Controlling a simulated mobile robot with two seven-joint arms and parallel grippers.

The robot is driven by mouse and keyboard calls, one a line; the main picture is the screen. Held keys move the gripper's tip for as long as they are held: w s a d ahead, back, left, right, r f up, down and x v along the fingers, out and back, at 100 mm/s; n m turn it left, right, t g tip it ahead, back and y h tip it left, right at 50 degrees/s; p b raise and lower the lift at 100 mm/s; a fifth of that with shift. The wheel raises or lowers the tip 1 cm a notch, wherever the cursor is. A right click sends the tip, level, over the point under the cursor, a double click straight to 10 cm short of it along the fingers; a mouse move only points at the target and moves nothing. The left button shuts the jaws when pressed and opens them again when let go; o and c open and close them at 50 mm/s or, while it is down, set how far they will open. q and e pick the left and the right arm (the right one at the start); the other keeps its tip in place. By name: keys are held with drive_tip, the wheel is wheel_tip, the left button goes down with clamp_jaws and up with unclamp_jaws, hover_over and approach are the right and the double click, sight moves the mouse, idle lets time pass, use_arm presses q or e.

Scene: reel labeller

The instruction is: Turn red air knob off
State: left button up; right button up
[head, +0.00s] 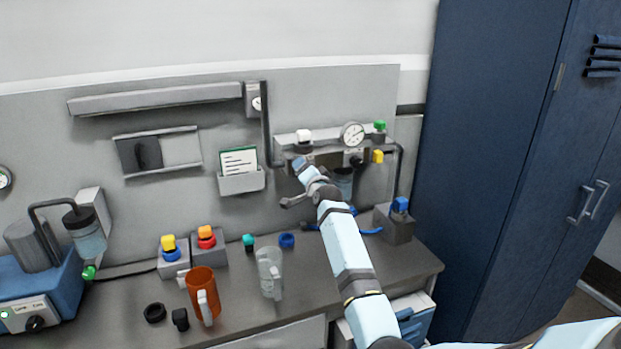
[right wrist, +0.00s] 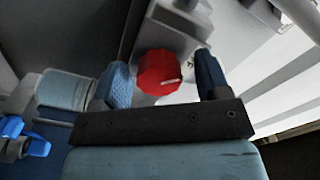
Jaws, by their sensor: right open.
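The red knob (right wrist: 158,72) shows in the right wrist view, with a small pale mark on its face. My right gripper (right wrist: 164,78) is open, with one blue-padded fingertip on each side of the knob. A gap shows between the knob and the right-hand finger; the left-hand finger is closer, and I cannot tell whether it touches. In the head view my right gripper (head: 300,166) is at the air unit (head: 325,147) on the back panel, below its white cap. The red knob is hidden there. My left gripper is not in view.
A pressure gauge (head: 352,134), a green knob (head: 379,126) and a yellow part (head: 377,157) sit close by on the air unit. Below, the bench holds an orange mug (head: 201,290), a clear jug (head: 269,272) and button boxes. A blue cabinet (head: 490,150) stands at right.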

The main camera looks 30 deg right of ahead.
drive_tip(key=b+v, duration=0.2)
drive_tip(key=v, duration=1.1)
drive_tip(key=shift+s, duration=0.25)
drive_tip(key=s+a+f+n+g+y+p, duration=0.1)
drive_tip(key=s+a+f+n, duration=0.25)
drive_tip(key=f, duration=0.35)
drive_tip(key=s+a+f+n+g+y, duration=0.1)
drive_tip(key=s+a+f+n+y, duration=0.1)
drive_tip(key=s+a+f+n, duration=0.25)
drive_tip(key=s+a+f+n+g+y, duration=0.1)
drive_tip(key=s+a+f+n, duration=0.2)
drive_tip(key=s+a+f, duration=0.3)
drive_tip(key=s+a+f+n+g+y+p, duration=0.1)
drive_tip(key=s+a+f, duration=0.5)
drive_tip(key=s, duration=0.6)
drive_tip(key=s+a+f+n+g+y, duration=0.2)
drive_tip(key=s+a+f+n, duration=0.2)
drive_tip(key=s+a+f, duration=0.3)
drive_tip(key=s+f, duration=0.1)
drive_tip(key=s, duration=0.2)
drive_tip(key=shift+n+y+p, duration=0.3)
drive_tip(key=shift+n+p, duration=0.05)
drive_tip(key=shift+n, duration=0.05)
